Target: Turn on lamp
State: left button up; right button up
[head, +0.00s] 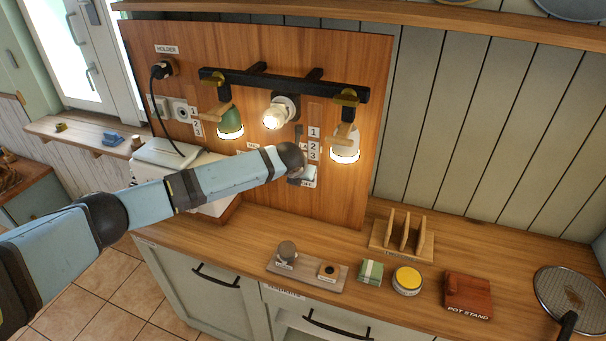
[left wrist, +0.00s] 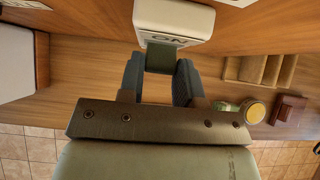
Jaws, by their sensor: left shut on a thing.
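Three lamps hang from a dark bar (head: 290,85) on the wooden panel (head: 340,55): a green-shaded lamp (head: 230,122), a bare round bulb (head: 274,116) and a white-shaded lamp (head: 345,146). All three glow. My left gripper (head: 300,175) is at the panel, below the bare bulb and beside the numbers 1, 2, 3. In the left wrist view its two fingers (left wrist: 160,84) are shut on a grey-green switch tab (left wrist: 160,58). The tab sticks out of a white switch box (left wrist: 174,20) marked ON. My wrist hides part of the switch in the head view. My right gripper is not in view.
A white box-like appliance (head: 172,158) with a black cord stands left of the panel, under my arm. The counter (head: 320,245) holds a wooden rack (head: 402,238), a yellow-lidded tin (head: 407,280), a red-brown pot stand (head: 467,294) and a mesh strainer (head: 573,296).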

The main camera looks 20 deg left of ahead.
pick_arm(q)
jog(key=shift+w+r, duration=0.1)
jog(key=o, duration=0.9)
jog(key=s+b, duration=0.1)
jog(key=s, duration=0.3)
jog(key=s+b, duration=0.1)
jog(key=s, duration=0.7)
jog(key=shift+s+a+r+b, duration=0.2)
jog(key=shift+s+r+b, duration=0.2)
